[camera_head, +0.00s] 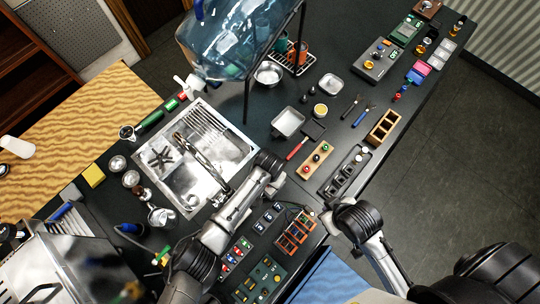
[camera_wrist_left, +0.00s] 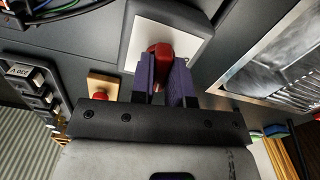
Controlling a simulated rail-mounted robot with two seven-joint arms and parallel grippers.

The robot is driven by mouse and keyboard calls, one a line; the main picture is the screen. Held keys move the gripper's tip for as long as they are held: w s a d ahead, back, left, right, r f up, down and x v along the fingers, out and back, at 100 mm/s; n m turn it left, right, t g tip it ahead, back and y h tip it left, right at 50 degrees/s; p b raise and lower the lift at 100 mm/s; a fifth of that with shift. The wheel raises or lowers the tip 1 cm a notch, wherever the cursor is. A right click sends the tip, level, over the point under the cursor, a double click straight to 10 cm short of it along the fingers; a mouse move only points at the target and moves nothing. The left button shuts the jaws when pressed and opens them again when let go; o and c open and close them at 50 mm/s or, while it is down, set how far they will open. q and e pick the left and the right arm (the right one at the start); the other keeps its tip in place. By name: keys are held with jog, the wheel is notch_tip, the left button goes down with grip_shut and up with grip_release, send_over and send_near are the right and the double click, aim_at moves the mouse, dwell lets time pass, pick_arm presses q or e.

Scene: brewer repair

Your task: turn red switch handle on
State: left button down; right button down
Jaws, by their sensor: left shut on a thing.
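In the left wrist view, a red switch handle (camera_wrist_left: 160,52) stands out from a white square plate (camera_wrist_left: 187,38) with a dark grey surround. My left gripper (camera_wrist_left: 164,76) has its two purple fingers on either side of the handle and is shut on it. The fingers hide part of the handle, and I cannot tell whether it is at on or off. In the head view, I cannot make out the red switch or either gripper's fingers.
The wrist view shows a wooden block (camera_wrist_left: 101,84) with a red button and a labelled black unit (camera_wrist_left: 30,82) at left. In the head view, a metal sink (camera_head: 165,182), a water bottle (camera_head: 225,38) and a framed rack (camera_head: 296,234) stand around my arms.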

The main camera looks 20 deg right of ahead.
pick_arm(q)
jog(key=shift+m, duration=0.8)
jog(key=c, duration=1.1)
grip_release()
jog(key=shift+r, duration=0.1)
jog(key=shift+r, duration=0.3)
notch_tip(320, 180, up, 13)
